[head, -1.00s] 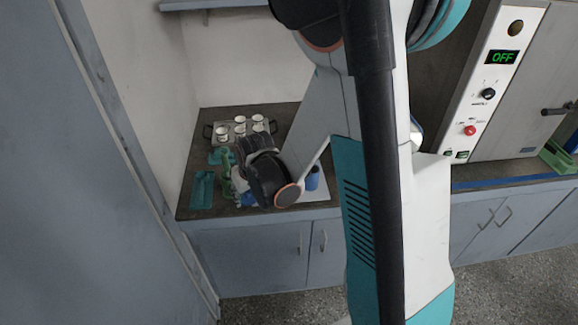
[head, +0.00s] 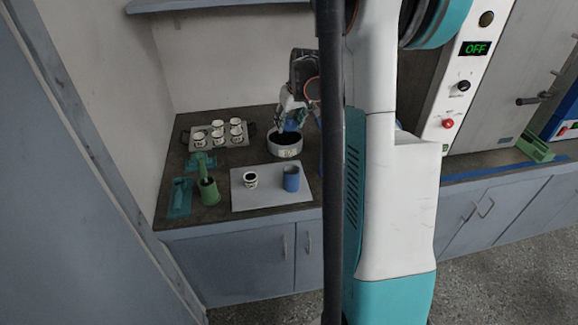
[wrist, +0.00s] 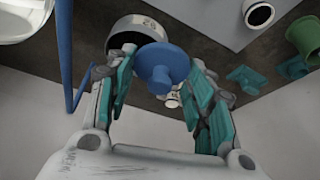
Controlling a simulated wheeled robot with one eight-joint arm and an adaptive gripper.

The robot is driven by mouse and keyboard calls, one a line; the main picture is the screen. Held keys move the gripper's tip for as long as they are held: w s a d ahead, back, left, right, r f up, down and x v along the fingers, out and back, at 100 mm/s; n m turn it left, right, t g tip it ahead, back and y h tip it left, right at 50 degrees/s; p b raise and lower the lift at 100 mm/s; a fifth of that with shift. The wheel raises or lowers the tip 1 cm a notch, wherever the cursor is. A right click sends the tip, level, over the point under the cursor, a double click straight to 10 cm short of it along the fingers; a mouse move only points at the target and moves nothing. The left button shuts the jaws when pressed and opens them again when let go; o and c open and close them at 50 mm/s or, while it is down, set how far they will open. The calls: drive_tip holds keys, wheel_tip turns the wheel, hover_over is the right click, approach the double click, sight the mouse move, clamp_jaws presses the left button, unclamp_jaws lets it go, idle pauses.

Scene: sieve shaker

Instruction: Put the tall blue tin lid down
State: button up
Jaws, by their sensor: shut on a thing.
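The tall blue tin lid (wrist: 160,66) shows in the wrist view as a blue disc with a raised round middle. My gripper (wrist: 158,80) is shut on it, with a teal finger on each side. In the head view my gripper (head: 293,112) is above the white round pot (head: 285,150), and a bit of blue shows at its fingers. I cannot tell the height of the lid above the pot. The blue tin (head: 291,180) stands upright and open on the pale mat (head: 240,202), apart from the gripper.
A small white cup (head: 250,180) stands on the mat. A green container (head: 209,190) and teal pieces (head: 180,197) lie to the left. A tray (head: 188,142) with several cups is behind. The OFF-marked machine (head: 470,85) stands right. The mat's front is clear.

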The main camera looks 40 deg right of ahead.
wheel_tip(320, 180, down, 18)
drive_tip(key=b, duration=0.5)
drive_tip(key=shift+r+b, duration=0.2)
drive_tip(key=shift+b, duration=0.1)
drive_tip(key=shift+f, duration=0.15)
drive_tip(key=o, duration=0.9)
drive_tip(key=shift+o, duration=0.2)
drive_tip(key=p+v, duration=0.4)
drive_tip(key=v, duration=0.8)
